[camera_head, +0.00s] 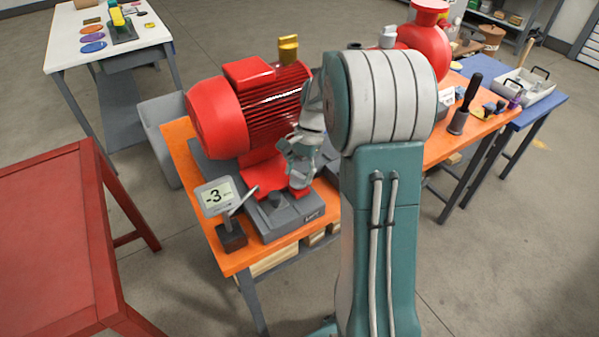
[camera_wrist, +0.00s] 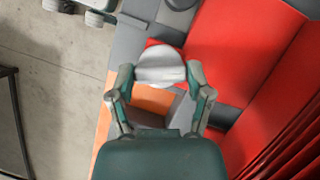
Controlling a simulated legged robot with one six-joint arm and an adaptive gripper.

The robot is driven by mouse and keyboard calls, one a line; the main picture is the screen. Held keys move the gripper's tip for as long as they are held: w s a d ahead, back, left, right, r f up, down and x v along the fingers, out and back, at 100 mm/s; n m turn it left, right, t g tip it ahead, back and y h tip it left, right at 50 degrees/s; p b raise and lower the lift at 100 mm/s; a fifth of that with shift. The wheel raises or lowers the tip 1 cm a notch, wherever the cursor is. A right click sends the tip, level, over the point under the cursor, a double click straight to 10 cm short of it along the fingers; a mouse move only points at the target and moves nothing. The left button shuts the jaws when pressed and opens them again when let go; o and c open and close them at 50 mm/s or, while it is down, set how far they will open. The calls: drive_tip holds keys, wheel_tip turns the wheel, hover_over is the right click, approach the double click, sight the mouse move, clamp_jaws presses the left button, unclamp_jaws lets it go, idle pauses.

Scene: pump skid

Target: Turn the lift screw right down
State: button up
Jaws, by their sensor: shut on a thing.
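The lift screw (camera_wrist: 160,66) shows in the wrist view as a pale grey, rounded head beside the red motor foot. My gripper (camera_wrist: 161,78) has one finger on each side of the head and is shut on it. In the head view my gripper (camera_head: 300,180) is low at the near end of the red motor (camera_head: 245,105), above the grey base (camera_head: 285,222). There the fingers and wrist hide most of the screw. How far down the screw sits cannot be told. A small gauge display (camera_head: 216,196) in front of the motor reads -3.
The orange skid table (camera_head: 235,262) carries the motor and a red pump (camera_head: 425,45) behind my arm. A red table (camera_head: 50,225) is at the left, with open floor between.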

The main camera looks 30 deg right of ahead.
drive_tip(key=n+h, duration=0.1)
drive_tip(key=n, duration=0.2)
drive_tip(key=n+g, duration=0.1)
drive_tip(key=n, duration=0.2)
drive_tip(key=shift+w+a+n+g+h, duration=0.1)
drive_tip(key=shift+w+n+g+h, duration=0.05)
drive_tip(key=shift+n+g+h, duration=0.2)
drive_tip(key=n+h, duration=0.1)
drive_tip(key=n, duration=0.2)
drive_tip(key=n+h, duration=0.1)
drive_tip(key=n, duration=0.2)
drive_tip(key=shift+n+g+h, duration=0.25)
drive_tip(key=shift+g, duration=0.1)
drive_tip(key=o, duration=1.1)
drive_tip(key=shift+o, duration=0.2)
drive_tip(key=v, duration=1.2)
drive_tip(key=shift+w+a, duration=0.1)
drive_tip(key=shift+a, duration=0.1)
